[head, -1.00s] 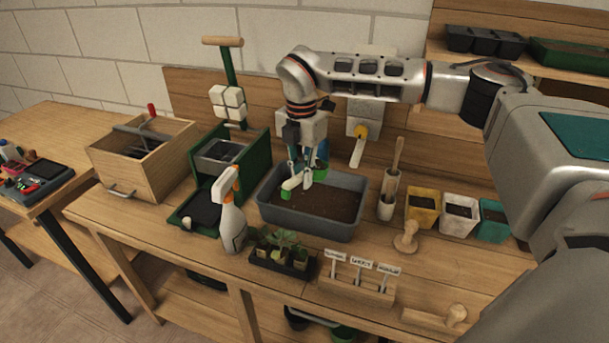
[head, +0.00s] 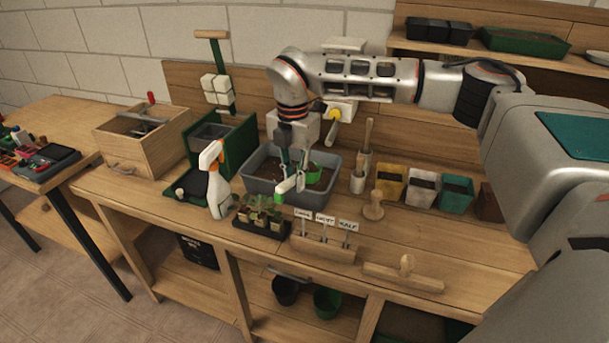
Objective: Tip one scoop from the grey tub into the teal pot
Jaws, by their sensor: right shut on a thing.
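The grey tub (head: 256,189), filled with dark soil, stands at mid-bench. My right gripper (head: 291,170) points down over the tub and is shut on a scoop (head: 288,186). The scoop has a pale handle with a green end towards the tub's front wall, and a green part (head: 315,171) on the other side of the fingers. I cannot tell whether the scoop holds soil or touches the soil. The teal pot (head: 456,204) stands upright to the right, in a row of pots, with dark contents. My left gripper is not in view.
A yellow pot (head: 389,190) and a white pot (head: 421,200) stand between the tub and the teal pot. A wooden dibber (head: 373,207) and a holder with a tool (head: 359,180) stand nearer the tub. A spray bottle (head: 217,194) and seedling tray (head: 262,232) are at front left.

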